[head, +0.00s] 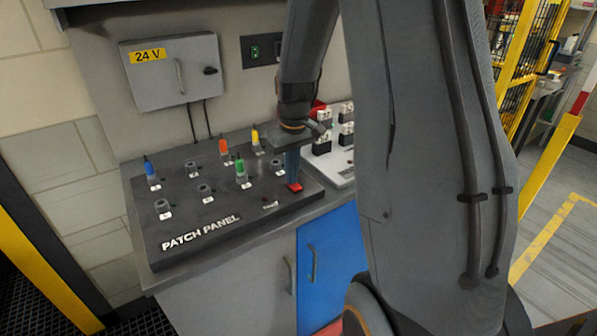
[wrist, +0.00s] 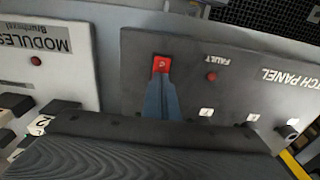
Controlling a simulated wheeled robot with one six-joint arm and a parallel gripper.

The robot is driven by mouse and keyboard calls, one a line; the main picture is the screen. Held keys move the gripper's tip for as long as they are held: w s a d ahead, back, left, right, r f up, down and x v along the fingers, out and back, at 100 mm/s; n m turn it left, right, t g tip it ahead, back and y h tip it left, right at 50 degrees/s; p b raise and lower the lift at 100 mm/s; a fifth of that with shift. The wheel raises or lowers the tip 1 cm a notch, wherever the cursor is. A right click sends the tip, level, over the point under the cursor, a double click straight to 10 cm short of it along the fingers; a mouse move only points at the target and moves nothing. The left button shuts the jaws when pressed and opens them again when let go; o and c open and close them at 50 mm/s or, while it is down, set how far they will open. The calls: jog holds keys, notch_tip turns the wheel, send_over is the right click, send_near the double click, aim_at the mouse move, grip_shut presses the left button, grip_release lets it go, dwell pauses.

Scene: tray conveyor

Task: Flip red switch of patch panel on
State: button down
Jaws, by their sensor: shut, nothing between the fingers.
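The patch panel (head: 223,222) is a dark, sloped box on the counter, lettered PATCH PANEL. Its red switch (head: 295,187) is at the panel's right front corner; it also shows in the wrist view (wrist: 161,63). My gripper (head: 293,180) is shut and empty, pointing down with its fingertips at the red switch. In the wrist view the blue-grey fingers (wrist: 159,88) reach up to the switch's lower edge and seem to touch it, though contact is not certain. The fingers partly cover the switch, and I cannot tell its on or off position.
A FAULT lamp (wrist: 211,76) is beside the switch. A white modules panel (head: 338,167) stands to the right. A grey 24 V box (head: 173,85) hangs on the wall behind.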

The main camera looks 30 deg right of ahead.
aim_at(296, 188)
jog(key=shift+f, duration=0.2)
jog(key=shift+s, duration=0.3)
jog(key=shift+s+p, duration=0.45)
jog(key=shift+s, duration=0.25)
jog(key=shift+r+p, duration=0.45)
jog(key=shift+r, duration=0.1)
notch_tip(296, 188, up, 13)
jog(key=shift+s, duration=0.25)
